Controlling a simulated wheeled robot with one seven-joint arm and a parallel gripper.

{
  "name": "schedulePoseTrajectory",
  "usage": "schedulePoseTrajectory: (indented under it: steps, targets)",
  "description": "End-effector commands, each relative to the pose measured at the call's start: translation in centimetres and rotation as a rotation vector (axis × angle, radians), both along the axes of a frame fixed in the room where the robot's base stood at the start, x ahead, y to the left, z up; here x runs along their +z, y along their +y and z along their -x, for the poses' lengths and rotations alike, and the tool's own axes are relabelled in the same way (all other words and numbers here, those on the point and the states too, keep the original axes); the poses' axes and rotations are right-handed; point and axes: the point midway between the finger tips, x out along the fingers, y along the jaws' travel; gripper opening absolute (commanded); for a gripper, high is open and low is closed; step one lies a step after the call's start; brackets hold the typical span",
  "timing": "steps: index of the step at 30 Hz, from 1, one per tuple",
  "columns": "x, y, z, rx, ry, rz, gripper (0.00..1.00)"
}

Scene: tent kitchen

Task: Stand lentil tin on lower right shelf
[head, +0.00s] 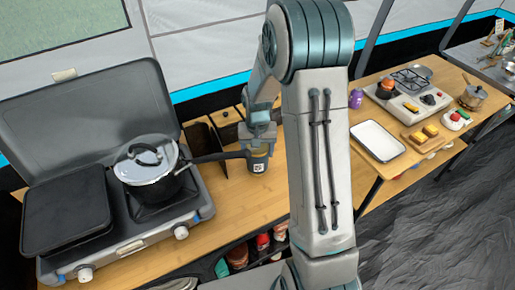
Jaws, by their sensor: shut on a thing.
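My gripper (259,146) is over the wooden counter just left of my upright arm. It is shut on a dark tin (258,163) with a white square label and a yellowish band near its top. The tin is upright; its print is too small to read, and I cannot tell whether its base touches the counter. Under the front edge of the counter, a low shelf space holds red and white items (263,242), partly hidden by my arm. I cannot make out which part is the lower right shelf.
A two-burner stove (120,238) with an open lid carries a lidded pot (147,168), whose handle reaches towards the tin. A small wooden box (227,124) stands behind. On the right, a white tray (377,141), a hob (407,97) and a food board (427,139) occupy the counter.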

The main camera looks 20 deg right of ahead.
Motion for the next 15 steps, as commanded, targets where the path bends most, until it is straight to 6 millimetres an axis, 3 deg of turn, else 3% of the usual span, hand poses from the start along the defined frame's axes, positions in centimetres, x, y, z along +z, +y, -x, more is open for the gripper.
schedulePoseTrajectory:
  steps: [12,13,15]
  targets:
    - [-0.59,-0.01,-0.06,0.000,-0.002,0.001,0.29]
    - [-0.47,-0.02,-0.03,0.000,-0.001,0.000,0.75]
    - [-0.44,-0.02,-0.01,0.000,-0.001,0.000,0.89]
